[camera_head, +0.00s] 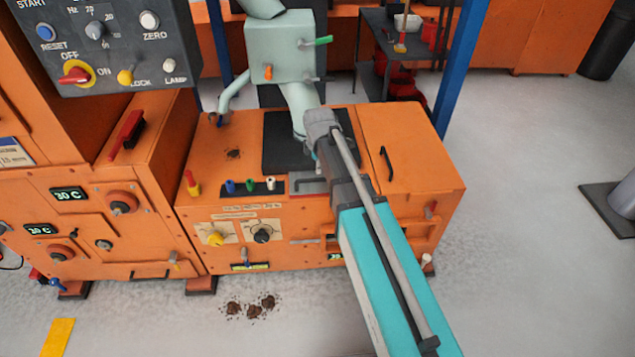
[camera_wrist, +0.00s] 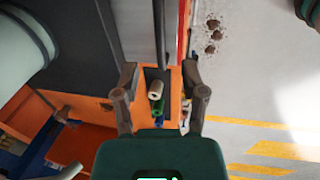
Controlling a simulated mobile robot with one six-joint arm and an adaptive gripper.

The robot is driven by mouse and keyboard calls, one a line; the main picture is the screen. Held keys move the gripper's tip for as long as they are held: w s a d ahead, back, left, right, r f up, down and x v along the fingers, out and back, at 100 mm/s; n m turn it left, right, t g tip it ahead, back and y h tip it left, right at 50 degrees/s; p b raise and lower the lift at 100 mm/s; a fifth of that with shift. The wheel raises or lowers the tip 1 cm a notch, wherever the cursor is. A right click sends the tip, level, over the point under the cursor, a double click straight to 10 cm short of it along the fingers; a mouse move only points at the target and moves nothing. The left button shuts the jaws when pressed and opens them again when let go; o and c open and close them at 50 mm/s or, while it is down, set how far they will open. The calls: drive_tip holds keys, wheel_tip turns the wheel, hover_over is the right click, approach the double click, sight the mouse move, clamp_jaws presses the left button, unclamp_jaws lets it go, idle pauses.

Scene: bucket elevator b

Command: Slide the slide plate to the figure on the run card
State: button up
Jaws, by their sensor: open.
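My gripper (camera_wrist: 160,75) is open, its two fingers apart and empty in the wrist view. It is over the orange cabinet, with the white peg (camera_wrist: 155,90) and green peg (camera_wrist: 157,106) visible between and below the fingers. In the head view my arm hides the gripper's fingers. A flat grey piece with a red edge (camera_head: 306,184) lies at the cabinet's front edge, partly behind my arm; I cannot tell for sure whether it is the slide plate. A white and blue card (camera_head: 14,153) is at the far left; its text is unreadable, and I cannot tell whether it is the run card.
The peg strip holds a blue peg (camera_head: 230,186) beside the green and white ones. A yellow knob (camera_head: 215,239) and a black knob (camera_head: 263,235) are on the cabinet front. A pale green machine (camera_head: 281,50) stands behind. The grey floor at right is mostly clear.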

sight(318, 180)
drive_tip(key=shift+w+f+b, duration=0.25)
drive_tip(key=shift+f+b, duration=1)
drive_tip(key=shift+f, duration=0.1)
drive_tip(key=shift+w+f+b, duration=0.3)
drive_tip(key=shift+f+b, duration=1)
drive_tip(key=shift+f, duration=0.1)
drive_tip(key=shift+w+f+b, duration=0.25)
drive_tip(key=shift+f+b, duration=1)
drive_tip(key=shift+f, duration=0.1)
clamp_jaws()
